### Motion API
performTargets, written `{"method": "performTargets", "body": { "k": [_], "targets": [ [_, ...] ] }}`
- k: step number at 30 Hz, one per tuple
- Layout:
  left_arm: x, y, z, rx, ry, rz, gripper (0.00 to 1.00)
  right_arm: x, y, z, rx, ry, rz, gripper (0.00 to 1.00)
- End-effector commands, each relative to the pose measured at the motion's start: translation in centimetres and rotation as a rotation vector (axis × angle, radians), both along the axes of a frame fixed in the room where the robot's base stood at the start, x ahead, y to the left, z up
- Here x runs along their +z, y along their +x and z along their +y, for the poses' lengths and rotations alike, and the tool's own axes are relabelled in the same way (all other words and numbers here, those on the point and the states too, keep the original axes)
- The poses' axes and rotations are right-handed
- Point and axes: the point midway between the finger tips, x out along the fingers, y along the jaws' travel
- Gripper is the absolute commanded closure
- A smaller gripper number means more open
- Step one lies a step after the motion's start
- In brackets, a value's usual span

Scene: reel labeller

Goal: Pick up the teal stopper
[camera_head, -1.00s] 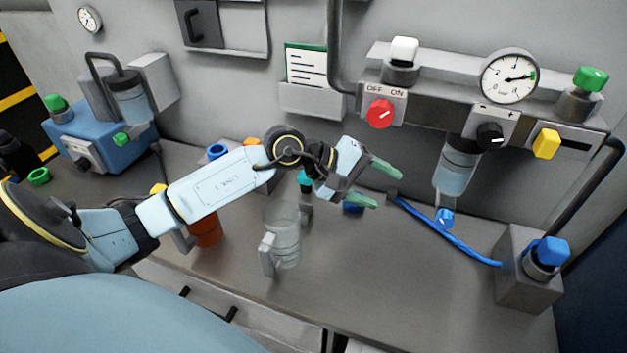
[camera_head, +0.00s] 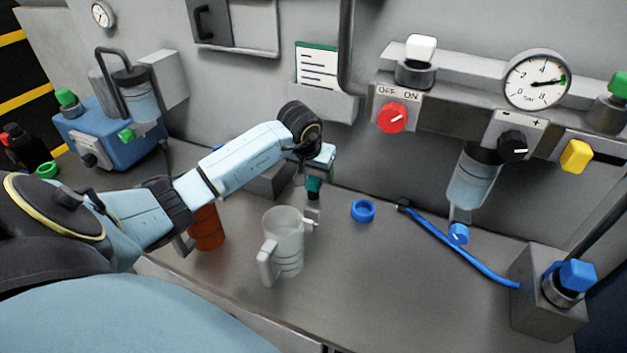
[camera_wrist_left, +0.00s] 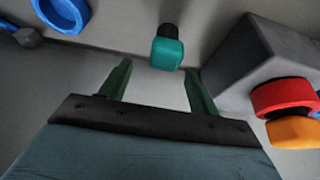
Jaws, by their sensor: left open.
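The teal stopper (camera_head: 314,184) shows in the head view just below my left gripper (camera_head: 320,160), above a dark neck and a pale metal part behind the clear jug. In the left wrist view the teal stopper (camera_wrist_left: 167,53) lies straight ahead, at the gap between the tips of the two green fingers of my left gripper (camera_wrist_left: 159,68). The fingers are open, one on each side of it, and I see no contact. In the head view the fingers are mostly hidden by the wrist. My right gripper is not in view.
A clear jug (camera_head: 283,243) stands close in front, with an orange mug (camera_head: 207,229) to its left. A grey block (camera_wrist_left: 262,62) with red (camera_wrist_left: 284,97) and orange (camera_wrist_left: 293,131) pieces is right in the wrist view. A blue ring (camera_head: 362,211) and blue hose (camera_head: 455,243) lie rightward.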

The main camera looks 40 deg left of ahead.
Motion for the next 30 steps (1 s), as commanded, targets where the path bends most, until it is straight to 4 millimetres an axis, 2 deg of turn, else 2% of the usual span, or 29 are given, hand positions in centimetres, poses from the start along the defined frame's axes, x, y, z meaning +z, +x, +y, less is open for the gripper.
{"method": "performTargets", "body": {
  "k": [4,13,23,30],
  "targets": [
    [-1.0,0.2,0.1,0.001,-0.004,0.002,0.38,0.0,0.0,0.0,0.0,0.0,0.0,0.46],
    [-4.7,1.4,0.8,0.003,-0.005,0.001,0.38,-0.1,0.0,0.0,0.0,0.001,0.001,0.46],
    [-5.1,1.6,0.9,0.0,-0.001,-0.001,0.38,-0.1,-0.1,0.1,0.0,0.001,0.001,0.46],
    [-5.1,1.6,0.9,0.0,-0.001,0.0,0.7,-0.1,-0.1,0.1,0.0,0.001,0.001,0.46]
  ]
}}
